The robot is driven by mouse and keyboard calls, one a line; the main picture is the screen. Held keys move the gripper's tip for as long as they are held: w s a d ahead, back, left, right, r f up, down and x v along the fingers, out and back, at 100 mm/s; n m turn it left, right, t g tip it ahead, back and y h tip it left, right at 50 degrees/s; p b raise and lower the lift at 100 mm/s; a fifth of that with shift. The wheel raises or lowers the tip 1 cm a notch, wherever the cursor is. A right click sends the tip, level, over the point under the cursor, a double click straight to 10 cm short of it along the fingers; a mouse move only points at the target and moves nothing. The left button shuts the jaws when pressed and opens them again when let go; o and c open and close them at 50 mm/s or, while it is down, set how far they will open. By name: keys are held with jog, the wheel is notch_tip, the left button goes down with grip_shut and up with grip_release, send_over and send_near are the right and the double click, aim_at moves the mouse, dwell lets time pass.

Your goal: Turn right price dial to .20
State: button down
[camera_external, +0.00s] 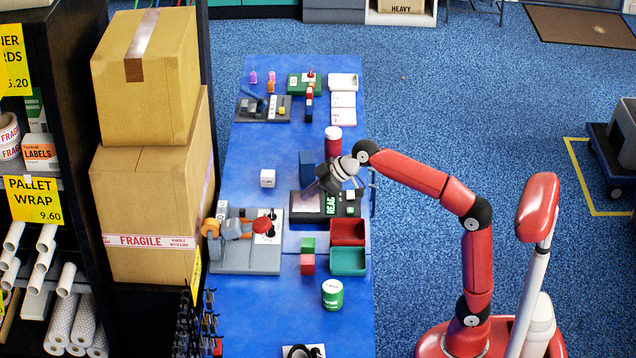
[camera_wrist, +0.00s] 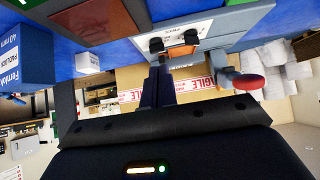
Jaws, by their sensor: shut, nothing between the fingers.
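A grey machine (camera_external: 240,258) with orange parts and a red knob (camera_external: 263,225) stands on the blue table. Its pale plate carries small black dials near the right edge, tiny in the external view. In the wrist view, upside down, two black dials, one (camera_wrist: 157,45) and another (camera_wrist: 190,38), stick out from the white plate (camera_wrist: 178,29). Their settings are not readable. My gripper (camera_external: 313,189) is shut and empty, above the table to the right of the machine. In the wrist view its dark fingers (camera_wrist: 158,72) point towards the dials, with the tips overlapping one dial's lower edge; contact cannot be told.
A dark box with a green label (camera_external: 331,204) lies below my gripper. A blue box (camera_external: 307,165), a red can (camera_external: 333,140), a red tray (camera_external: 347,232) and a green tray (camera_external: 348,262) stand nearby. Large cartons (camera_external: 155,210) stand left of the table.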

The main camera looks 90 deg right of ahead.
aim_at(279, 223)
jog(key=b+x, duration=0.1)
jog(key=x, duration=0.9)
jog(key=shift+f, duration=0.15)
jog(key=shift+w+a, duration=0.2)
jog(key=shift+w, duration=0.1)
jog(key=shift+w+p, duration=0.1)
jog(key=shift+p, duration=0.25)
jog(key=shift+w+a+r+p, duration=0.15)
jog(key=shift+a+r+p, duration=0.15)
jog(key=shift+a+p, duration=0.05)
jog(key=shift+w+a+f, duration=0.2)
jog(key=shift+w+f, duration=0.05)
jog(key=shift+w, duration=0.1)
jog(key=shift+s+d+p, duration=0.1)
jog(key=shift+d+p, duration=0.1)
jog(key=shift+p, duration=0.1)
